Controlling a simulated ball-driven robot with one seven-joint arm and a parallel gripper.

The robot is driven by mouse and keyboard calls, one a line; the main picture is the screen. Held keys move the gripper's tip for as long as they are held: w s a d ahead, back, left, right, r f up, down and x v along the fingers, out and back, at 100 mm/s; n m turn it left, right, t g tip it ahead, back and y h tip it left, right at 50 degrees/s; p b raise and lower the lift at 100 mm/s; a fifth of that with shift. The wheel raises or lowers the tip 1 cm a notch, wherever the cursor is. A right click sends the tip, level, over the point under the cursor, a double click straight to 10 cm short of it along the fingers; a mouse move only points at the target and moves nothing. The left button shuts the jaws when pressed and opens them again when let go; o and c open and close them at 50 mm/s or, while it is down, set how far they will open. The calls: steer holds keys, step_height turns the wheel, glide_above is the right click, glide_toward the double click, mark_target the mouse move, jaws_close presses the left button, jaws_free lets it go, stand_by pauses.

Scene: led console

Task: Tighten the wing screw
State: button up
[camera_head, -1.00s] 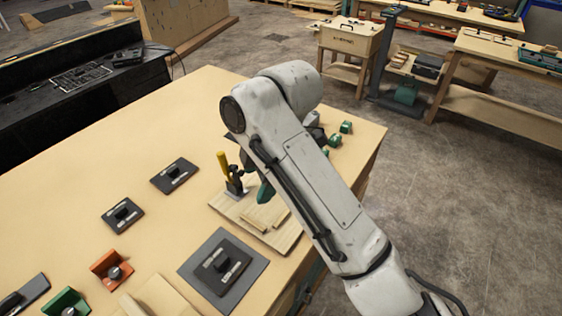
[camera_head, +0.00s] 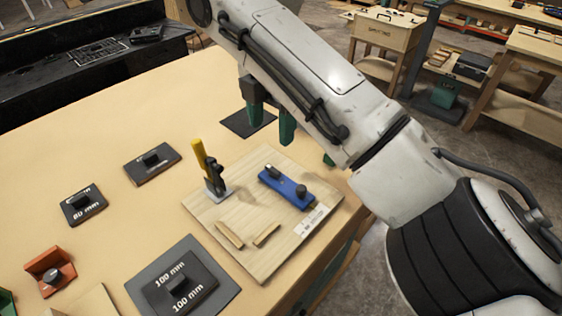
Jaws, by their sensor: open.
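I cannot pick out a wing screw for certain. A blue fixture (camera_head: 286,188) with a dark cylinder at one end and a dark knob at the other lies on the light wooden board (camera_head: 262,262). A toggle clamp (camera_head: 210,170) with a yellow upright handle stands at the board's left side. My gripper (camera_head: 269,128) hangs above the table behind the board, fingers pointing down. Its green-tipped fingers are apart, with nothing seen between them. It is clear of the blue fixture and the clamp. My arm covers part of the table's right side.
Two wooden strips (camera_head: 230,236) lie on the board near a white label (camera_head: 312,219). A block marked 100 mm (camera_head: 180,290) sits on a grey mat. Left are a block marked 80 mm (camera_head: 82,205), another dark block (camera_head: 151,163) and an orange bracket (camera_head: 48,272). Open tabletop lies behind the clamp.

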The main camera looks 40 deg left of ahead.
mark_target(273, 169)
step_height(273, 169, down, 10)
steer(key=shift+f+p, duration=0.25)
steer(key=shift+p, duration=0.25)
steer(key=shift+r, duration=0.1)
steer(key=c, duration=1.1)
